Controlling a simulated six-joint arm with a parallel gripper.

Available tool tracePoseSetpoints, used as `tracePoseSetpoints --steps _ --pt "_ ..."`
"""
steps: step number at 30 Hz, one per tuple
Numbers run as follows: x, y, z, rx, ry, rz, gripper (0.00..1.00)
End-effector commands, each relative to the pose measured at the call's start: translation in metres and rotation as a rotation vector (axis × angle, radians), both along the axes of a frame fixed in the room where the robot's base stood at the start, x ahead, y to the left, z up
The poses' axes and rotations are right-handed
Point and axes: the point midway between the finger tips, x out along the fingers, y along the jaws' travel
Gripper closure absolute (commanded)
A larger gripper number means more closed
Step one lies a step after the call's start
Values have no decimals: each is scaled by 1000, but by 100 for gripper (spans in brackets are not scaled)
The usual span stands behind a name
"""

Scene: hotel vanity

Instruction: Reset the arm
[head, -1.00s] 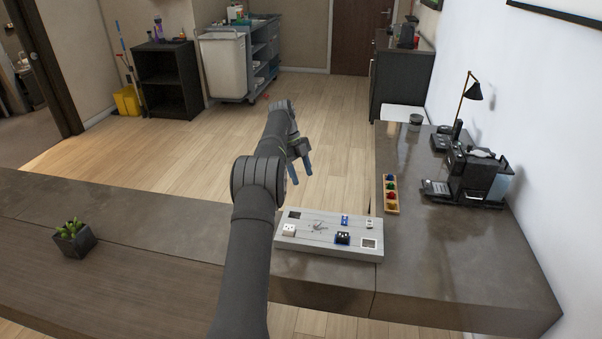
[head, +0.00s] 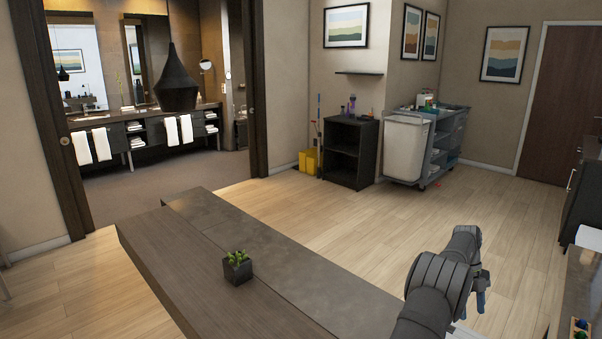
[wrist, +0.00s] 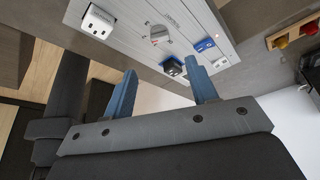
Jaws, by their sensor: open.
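My gripper (head: 482,290) is at the lower right of the head view, at the end of my grey arm, over the wooden floor beyond the desk. In the wrist view its two blue fingers (wrist: 163,88) are apart with nothing between them. Beyond the fingertips in that view is a light panel (wrist: 207,18) carrying a white socket block (wrist: 97,20), a dark blue block (wrist: 172,67) and a smaller blue part (wrist: 204,45). In the head view the panel is almost wholly hidden by the arm and the picture edge.
The dark desk (head: 215,229) runs along the front with a small potted plant (head: 237,267) on it. A tray of coloured pieces (head: 580,328) is at the lower right edge.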

Motion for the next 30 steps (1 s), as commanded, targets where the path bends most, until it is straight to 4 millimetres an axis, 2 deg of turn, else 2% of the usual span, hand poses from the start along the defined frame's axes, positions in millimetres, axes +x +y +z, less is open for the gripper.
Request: tracePoseSetpoints --steps 9,15,21,30 --pt "-24 -6 -59 3 3 0 47" --pt "-34 -9 -85 1 1 1 47" --pt "-38 -10 -95 0 0 0 47" --pt "-38 -10 -95 -1 0 1 47"
